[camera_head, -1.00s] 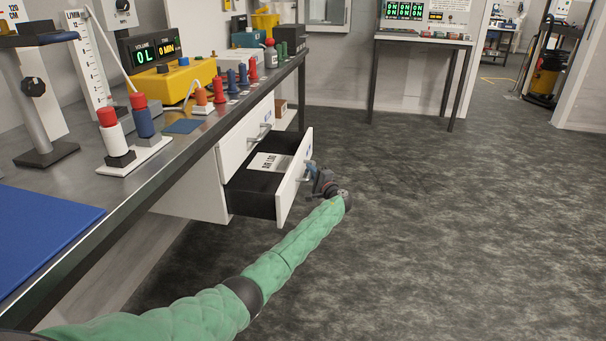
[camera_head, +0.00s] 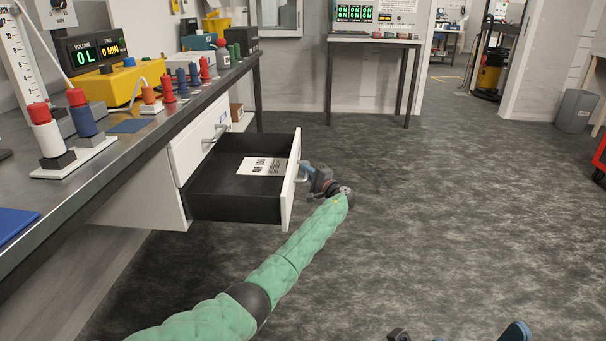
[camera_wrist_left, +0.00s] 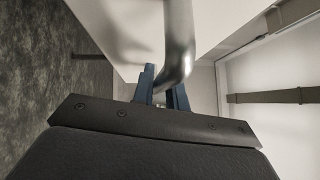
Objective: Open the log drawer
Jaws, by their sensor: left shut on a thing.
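The log drawer (camera_head: 291,188) is pulled well out from under the bench, its dark interior open to view. A white sheet headed with a log title (camera_head: 262,166) lies inside it. My left gripper (camera_head: 307,174) is at the outer face of the drawer front, shut on its metal bar handle (camera_head: 300,179). In the left wrist view the blue fingers (camera_wrist_left: 164,86) sit on either side of the curved handle bar (camera_wrist_left: 178,40). A dark part and a blue part at the bottom edge of the head view seem to belong to my right gripper (camera_head: 515,332), mostly cut off.
A second, closed drawer (camera_head: 198,137) with a handle sits above the open one. The bench top (camera_head: 150,140) carries coloured plugs, a yellow box and a display. The floor (camera_head: 420,200) to the right is clear. A red cart edge (camera_head: 600,160) shows at far right.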

